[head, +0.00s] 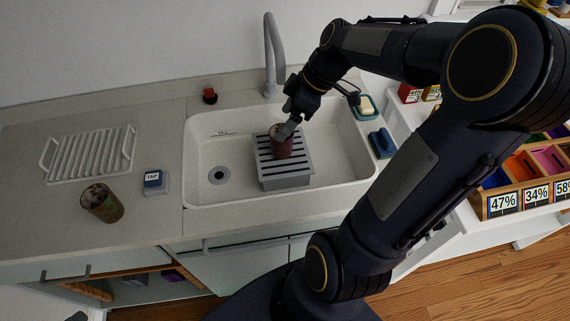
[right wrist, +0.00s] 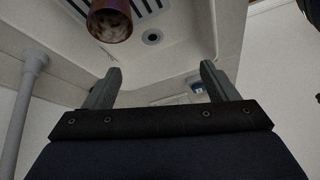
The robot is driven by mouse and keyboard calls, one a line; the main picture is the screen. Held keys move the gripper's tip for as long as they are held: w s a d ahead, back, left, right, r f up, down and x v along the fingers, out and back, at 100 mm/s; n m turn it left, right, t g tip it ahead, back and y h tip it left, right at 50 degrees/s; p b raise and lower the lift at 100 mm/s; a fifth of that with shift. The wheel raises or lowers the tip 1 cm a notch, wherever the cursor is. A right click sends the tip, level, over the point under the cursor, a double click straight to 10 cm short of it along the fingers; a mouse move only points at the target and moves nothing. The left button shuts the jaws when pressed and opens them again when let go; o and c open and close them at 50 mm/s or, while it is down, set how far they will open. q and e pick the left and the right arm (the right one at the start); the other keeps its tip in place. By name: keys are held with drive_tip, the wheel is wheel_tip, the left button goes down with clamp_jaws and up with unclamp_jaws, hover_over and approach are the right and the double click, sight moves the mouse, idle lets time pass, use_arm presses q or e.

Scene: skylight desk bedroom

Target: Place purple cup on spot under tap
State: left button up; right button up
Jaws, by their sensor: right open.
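A dark reddish-purple cup (head: 281,143) stands upright on a grey slatted stand (head: 286,182) in the white sink. The grey tap (head: 272,55) rises behind the sink, its spout above and behind the cup. My right gripper (head: 290,128) is close by the cup's rim in the head view and hides part of it. In the right wrist view its two fingers (right wrist: 162,85) are spread with nothing between them, and the cup (right wrist: 109,22) is apart from them, beyond and to the left. My left gripper is not clearly visible.
A second, brownish cup (head: 102,204) and a small block marked TAP (head: 152,179) stand on the left counter by a white rack (head: 88,154). A soap dish (head: 367,107) and blue sponge (head: 381,143) are right of the sink. The sink's left part, around the drain (head: 219,175), is clear.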

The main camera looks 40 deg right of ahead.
drive_tip(key=s+a+r+m+t, duration=0.1)
drive_tip(key=s+a+m+t, duration=0.1)
drive_tip(key=s+a+m, duration=0.7)
drive_tip(key=s+a, duration=0.3)
drive_tip(key=s, duration=0.1)
drive_tip(key=shift+s+a+m+h, duration=0.25)
drive_tip(key=shift+a+m+h, duration=0.1)
drive_tip(key=shift+m+h, duration=0.05)
